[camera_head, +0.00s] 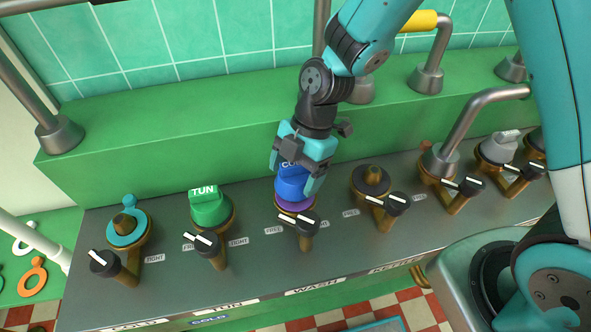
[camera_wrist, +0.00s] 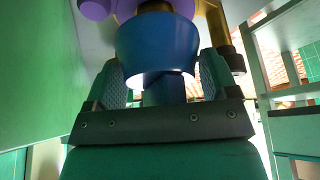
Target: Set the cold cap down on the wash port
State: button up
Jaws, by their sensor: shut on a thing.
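The blue cold cap (camera_head: 291,187), its label partly hidden, is upright between the fingers of my gripper (camera_head: 294,177). My gripper is shut on it from above. The wash port, with its purple ring (camera_head: 294,206), is directly below the cap. In the wrist view the blue cap (camera_wrist: 155,45) is between my two fingers, and the purple ring (camera_wrist: 97,9) shows at the top edge. A bit of brass shows between cap and ring there. I cannot tell whether the cap rests on the port.
A black lever (camera_head: 297,222) is just in front of the wash port. A green TUN cap (camera_head: 209,206) sits on the port to the left; the teal-ringed cold port (camera_head: 126,226) is further left. A dark-ringed port (camera_head: 371,180) is to the right. A green ledge (camera_head: 190,137) runs behind.

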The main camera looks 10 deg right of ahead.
jog(key=shift+f+b, duration=0.9)
jog(key=shift+f, duration=0.2)
jog(key=shift+f+b, duration=0.35)
jog(key=shift+f, duration=0.05)
jog(key=o, duration=0.8)
jog(key=shift+o, duration=0.2)
jog(key=v, duration=1.7)
jog(key=shift+d+r, duration=0.15)
jog(key=shift+r, duration=0.1)
jog(key=s+r+m+t, duration=0.2)
jog(key=s+r+m, duration=0.2)
jog(key=s+m, duration=1.2)
jog(key=shift+s+d+r+m+t, duration=0.25)
jog(key=shift+s+m+t, duration=0.1)
jog(key=shift+m, duration=0.55)
